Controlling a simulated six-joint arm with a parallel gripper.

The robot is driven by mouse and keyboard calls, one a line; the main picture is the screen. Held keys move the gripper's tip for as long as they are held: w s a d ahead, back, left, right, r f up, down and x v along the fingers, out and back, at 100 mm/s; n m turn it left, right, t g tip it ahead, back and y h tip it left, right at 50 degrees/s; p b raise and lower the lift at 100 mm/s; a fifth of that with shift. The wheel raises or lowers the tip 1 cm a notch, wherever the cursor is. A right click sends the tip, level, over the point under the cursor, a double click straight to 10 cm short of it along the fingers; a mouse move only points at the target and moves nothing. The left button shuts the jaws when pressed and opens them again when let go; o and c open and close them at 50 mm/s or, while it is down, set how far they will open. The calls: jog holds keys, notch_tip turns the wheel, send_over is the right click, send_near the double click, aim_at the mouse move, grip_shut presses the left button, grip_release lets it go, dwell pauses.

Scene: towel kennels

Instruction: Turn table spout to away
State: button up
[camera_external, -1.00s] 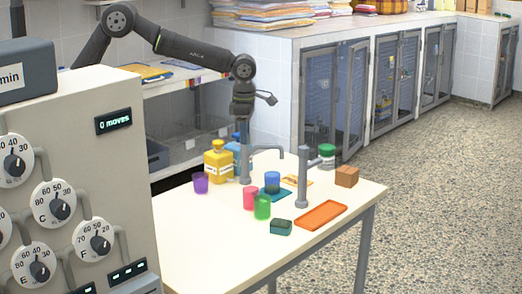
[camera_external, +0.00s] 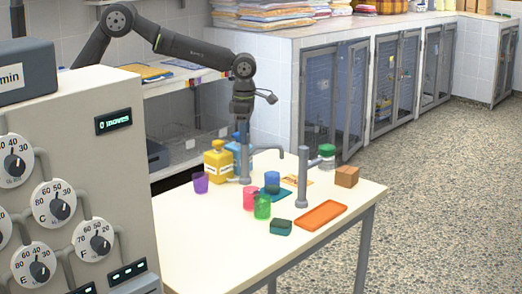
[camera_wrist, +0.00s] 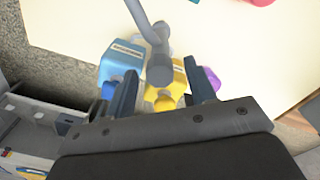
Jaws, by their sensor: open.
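A grey spout (camera_external: 245,165) stands on the white table, its arm reaching right with a short downturned end. A second grey spout (camera_external: 303,185) stands nearer the table's front, its short arm pointing back and right. My gripper (camera_external: 242,125) points down just above the first spout's post. In the wrist view, my gripper (camera_wrist: 165,92) is open, with one finger on each side of a grey post (camera_wrist: 160,68). That spout's arm runs toward the top of the view. I cannot tell whether the fingers touch the post.
An orange tray (camera_external: 320,216) lies front right.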

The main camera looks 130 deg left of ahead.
aim_at(275, 147)
notch_tip(275, 147, up, 17)
dwell(0.4)
jog(key=shift+w+d, duration=0.1)
